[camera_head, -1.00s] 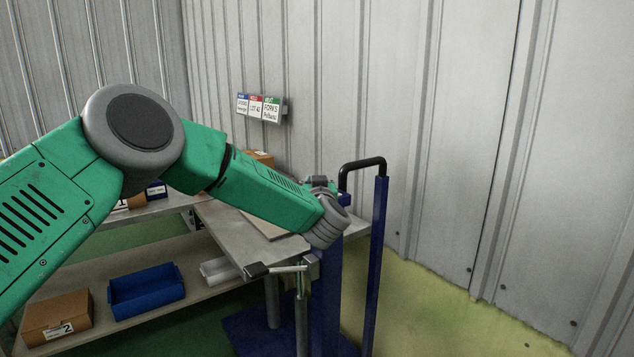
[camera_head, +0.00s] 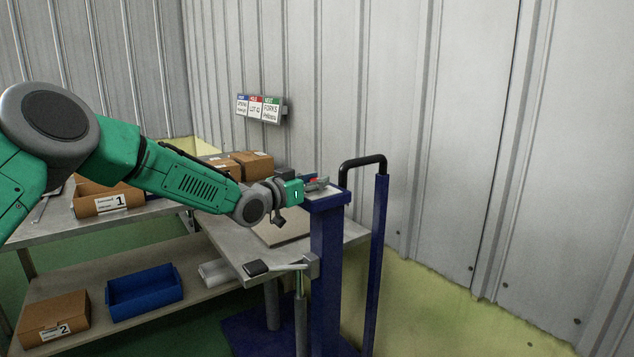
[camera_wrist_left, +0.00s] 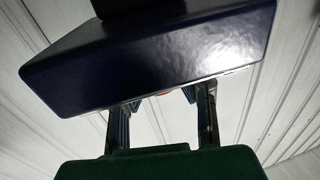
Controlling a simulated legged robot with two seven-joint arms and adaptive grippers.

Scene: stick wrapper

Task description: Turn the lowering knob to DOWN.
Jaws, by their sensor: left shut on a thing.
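My left gripper (camera_head: 318,185) reaches in from the left to the top of the blue post (camera_head: 327,245). My right gripper is not in view.
A blue upright with a black handle (camera_head: 362,162) stands right of the post. A grey workbench (camera_head: 225,238) with boxes lies left and behind. A lever with a black pad (camera_head: 256,268) sits below the gripper. Signs (camera_head: 262,108) hang on the wall.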

